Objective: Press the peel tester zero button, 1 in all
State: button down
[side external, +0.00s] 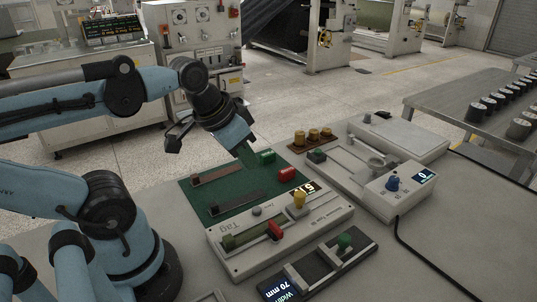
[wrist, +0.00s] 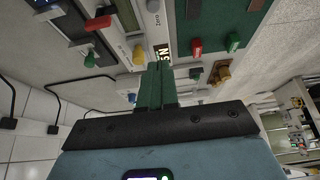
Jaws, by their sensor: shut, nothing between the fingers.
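The peel tester looks to be the white console (side external: 235,258) at the front of the green mat in the side view. It has a lit display (side external: 303,187), a yellow knob (side external: 299,200), a red slider handle (side external: 275,230) and a small round grey button (side external: 257,211). In the wrist view, a grey button (wrist: 153,6) sits at the top edge beside small print that seems to read "Zero". My gripper (side external: 250,160) is shut and empty, above the far part of the mat, behind the console. In the wrist view its green fingers (wrist: 160,68) are together, pointing towards the display.
The green mat (side external: 233,187) carries a red block (side external: 287,174) and a green block (side external: 266,157). A width gauge (side external: 320,268) with a green knob lies in front. A device with a blue knob (side external: 392,183) and brown weights (side external: 313,135) stand to the right.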

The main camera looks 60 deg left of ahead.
jog(key=shift+g, duration=0.7)
jog(key=s, duration=0.1)
jog(key=s+r, duration=0.1)
jog(key=s, duration=0.1)
jog(key=shift+s+a+r, duration=0.3)
jog(key=shift+r, duration=0.05)
send_over(257, 208)
jog(key=s, duration=0.2)
jog(key=shift+a+f, duration=0.15)
jog(key=shift+f, duration=4.45)
jog(key=shift+s+x, duration=0.15)
jog(key=shift+x, duration=0.85)
jog(key=shift+s+x, duration=0.2)
jog(key=shift+x, duration=0.8)
jog(key=shift+f, duration=0.2)
